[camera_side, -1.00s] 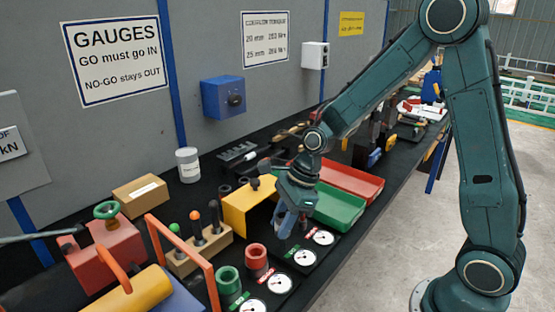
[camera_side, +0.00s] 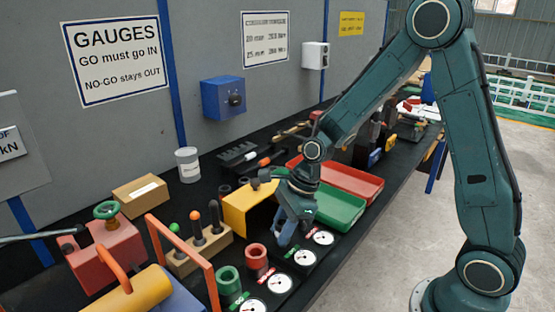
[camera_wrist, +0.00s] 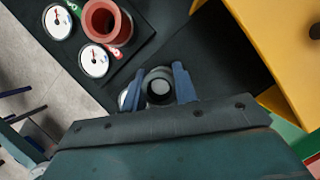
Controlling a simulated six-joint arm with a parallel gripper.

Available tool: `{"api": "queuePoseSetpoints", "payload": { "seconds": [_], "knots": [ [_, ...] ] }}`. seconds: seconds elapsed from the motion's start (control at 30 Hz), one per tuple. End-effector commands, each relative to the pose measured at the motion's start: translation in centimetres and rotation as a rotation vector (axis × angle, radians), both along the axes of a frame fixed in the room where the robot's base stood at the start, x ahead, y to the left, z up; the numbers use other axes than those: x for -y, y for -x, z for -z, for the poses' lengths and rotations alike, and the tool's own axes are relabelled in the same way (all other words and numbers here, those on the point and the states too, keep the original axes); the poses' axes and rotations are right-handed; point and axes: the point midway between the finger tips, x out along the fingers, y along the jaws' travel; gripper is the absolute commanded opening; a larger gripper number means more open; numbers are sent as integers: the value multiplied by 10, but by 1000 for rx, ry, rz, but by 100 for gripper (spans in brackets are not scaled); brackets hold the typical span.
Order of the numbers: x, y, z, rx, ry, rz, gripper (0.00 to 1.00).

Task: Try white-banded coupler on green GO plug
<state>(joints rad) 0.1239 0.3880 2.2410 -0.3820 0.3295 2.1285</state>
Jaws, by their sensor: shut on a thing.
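My gripper (camera_side: 284,238) hangs low over the bench between the yellow stand and the row of dials. In the wrist view its two blue fingers (camera_wrist: 157,84) are shut on a short grey hollow coupler (camera_wrist: 159,90), seen end-on with a pale rim. A white band cannot be made out clearly. In the side view the coupler is hidden by the fingers. A plug with a green knob (camera_side: 174,228) stands in a wooden block (camera_side: 203,252), left of plugs with orange and black knobs. A green hollow cylinder (camera_side: 229,280) stands by a green label at the front.
A red hollow cylinder (camera_side: 256,258) stands left of my gripper and also shows in the wrist view (camera_wrist: 106,22). White dials (camera_side: 304,257) line the front edge. A yellow stand (camera_side: 247,205), a green tray (camera_side: 338,207) and an orange frame (camera_side: 205,262) are close by.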

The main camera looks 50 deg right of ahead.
Motion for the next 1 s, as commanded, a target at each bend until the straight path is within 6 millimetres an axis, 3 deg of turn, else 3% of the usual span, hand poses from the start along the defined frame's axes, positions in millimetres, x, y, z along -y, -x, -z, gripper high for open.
{"api": "queuePoseSetpoints", "payload": {
  "seconds": [0.77,0.8,0.9,1.0],
  "knots": [
    [0,0,16,1,0,0,0],
    [0,0,16,1,0,0,34],
    [0,0,16,1,0,0,54],
    [0,0,16,1,0,0,54]
  ]
}}
